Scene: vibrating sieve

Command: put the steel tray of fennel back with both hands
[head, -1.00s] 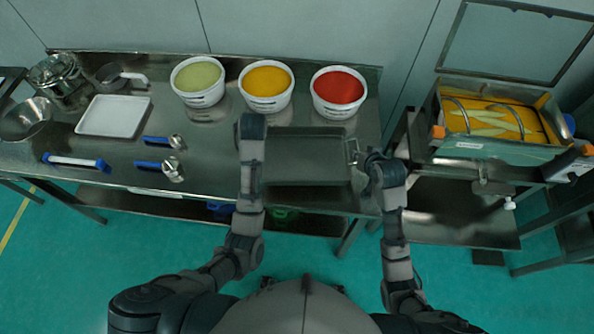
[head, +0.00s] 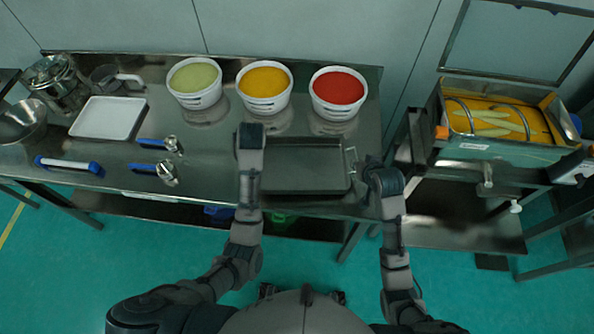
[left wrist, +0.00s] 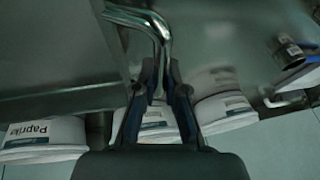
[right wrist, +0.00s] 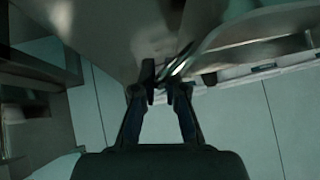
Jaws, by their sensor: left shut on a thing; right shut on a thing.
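The steel tray (head: 305,187) is a dark, shallow rectangular pan at the right part of the steel table in the head view. It looks level, and I see no fennel in it. My left gripper (left wrist: 160,88) is shut on the tray's bent-rod left handle (left wrist: 150,22); in the head view my wrist hides its fingers. My right gripper (right wrist: 165,85) is shut on the tray's right handle (right wrist: 183,62), which also shows at the tray's right edge in the head view (head: 351,162). I cannot tell whether the tray touches the table.
Tubs of green (head: 195,82), yellow (head: 265,85) and red (head: 338,90) powder stand behind the tray. A white tray (head: 107,118), scoops and a brush (head: 68,164) lie left. The sieve machine (head: 500,125) stands right, beyond a gap.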

